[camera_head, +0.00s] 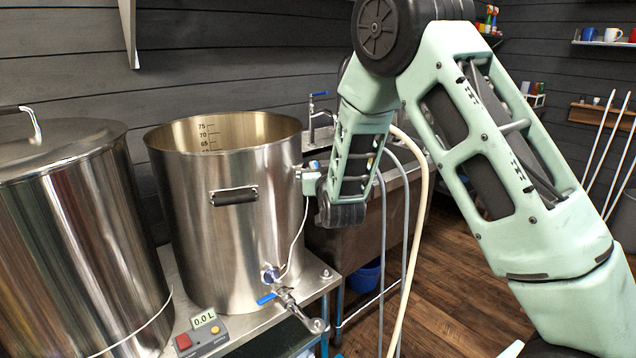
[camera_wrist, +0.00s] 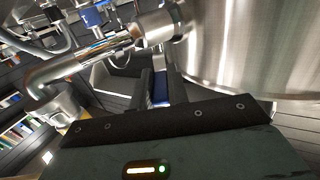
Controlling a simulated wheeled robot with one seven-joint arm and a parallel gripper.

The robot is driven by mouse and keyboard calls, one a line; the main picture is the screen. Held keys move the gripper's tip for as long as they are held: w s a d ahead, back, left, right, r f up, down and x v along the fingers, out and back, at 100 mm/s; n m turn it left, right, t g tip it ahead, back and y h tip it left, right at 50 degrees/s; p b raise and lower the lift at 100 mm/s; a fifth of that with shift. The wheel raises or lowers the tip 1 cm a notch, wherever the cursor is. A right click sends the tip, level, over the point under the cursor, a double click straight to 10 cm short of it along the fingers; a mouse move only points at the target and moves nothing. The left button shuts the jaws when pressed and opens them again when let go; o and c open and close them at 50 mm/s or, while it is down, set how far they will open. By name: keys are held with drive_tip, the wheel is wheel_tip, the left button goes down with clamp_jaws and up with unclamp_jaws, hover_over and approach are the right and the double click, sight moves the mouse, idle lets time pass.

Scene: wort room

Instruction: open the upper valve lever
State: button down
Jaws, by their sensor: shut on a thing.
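The steel kettle (camera_head: 178,208) stands open-topped on a bench. The upper valve lever shows as a small blue patch (camera_head: 314,165) high on the kettle's right side, mostly hidden by my arm. My gripper (camera_head: 309,178) is at that spot. In the wrist view, my gripper (camera_wrist: 160,90) has its two dark fingers shut on the blue lever (camera_wrist: 160,97), just beside the kettle wall (camera_wrist: 245,50). The steel valve pipe (camera_wrist: 85,60) runs to the left of the fingers. The lever's exact angle cannot be told.
A lower valve with a blue lever (camera_head: 267,298) is near the kettle's base. A lidded steel vessel (camera_head: 75,240) stands at left. A display box (camera_head: 203,331) reads 0.0 L. A sink tap (camera_head: 320,115) and pale hoses (camera_head: 417,230) are close to my arm.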

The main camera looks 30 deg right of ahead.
drive_tip(key=shift+s+d+n+t+y+b, duration=0.1)
drive_tip(key=shift+d+n+y+b, duration=0.3)
drive_tip(key=shift+n+y+b, duration=0.45)
drive_tip(key=shift+d+n+t+y+b, duration=0.1)
drive_tip(key=shift+d+n+y+b, duration=0.25)
drive_tip(key=shift+y, duration=0.8)
drive_tip(key=shift+s+d+n+t+y+b, duration=0.1)
drive_tip(key=shift+d+n+y+b, duration=0.3)
drive_tip(key=shift+n+y+b, duration=0.45)
drive_tip(key=shift+y+p, duration=0.25)
drive_tip(key=shift+p, duration=0.05)
drive_tip(key=c, duration=1.4)
unclamp_jaws()
drive_tip(key=shift+o, duration=0.2)
